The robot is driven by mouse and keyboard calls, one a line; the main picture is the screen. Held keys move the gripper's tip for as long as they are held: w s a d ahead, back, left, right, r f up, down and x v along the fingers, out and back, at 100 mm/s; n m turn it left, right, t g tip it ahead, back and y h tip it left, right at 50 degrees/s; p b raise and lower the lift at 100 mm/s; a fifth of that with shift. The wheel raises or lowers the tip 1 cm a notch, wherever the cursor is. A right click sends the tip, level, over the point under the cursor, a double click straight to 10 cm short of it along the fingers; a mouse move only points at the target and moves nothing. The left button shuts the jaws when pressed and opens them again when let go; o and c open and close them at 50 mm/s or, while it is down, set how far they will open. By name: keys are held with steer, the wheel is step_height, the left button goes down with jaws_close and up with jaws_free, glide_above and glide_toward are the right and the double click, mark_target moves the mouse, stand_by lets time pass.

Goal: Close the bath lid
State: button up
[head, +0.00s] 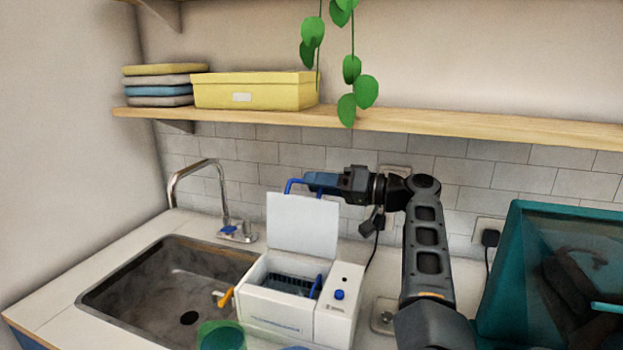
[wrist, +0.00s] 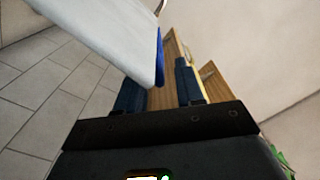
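The white bath (head: 275,305) stands on the counter right of the sink. Its white lid (head: 302,225) is open and stands roughly upright at the back of the opening. A blue handle (head: 290,183) shows at the lid's top edge. My gripper (head: 312,180) is level with that top edge, just behind or beside the handle. In the wrist view the lid (wrist: 110,35) comes in from the upper left, and its blue handle (wrist: 160,55) lies ahead between the lines of my two blue fingers (wrist: 158,85). The fingers are apart, with a gap between them. I cannot tell whether either touches the handle.
The sink (head: 165,290) with its faucet (head: 222,195) is at left. A teal tinted box (head: 510,250) stands at right. A wooden shelf (head: 430,122) with a yellow box (head: 255,92) and a hanging plant (head: 347,105) is above my gripper. An orange-handled item (head: 225,298) is by the bath's left side.

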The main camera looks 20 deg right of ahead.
steer(key=shift+x, duration=0.95)
steer(key=shift+c, duration=0.2)
jaws_close()
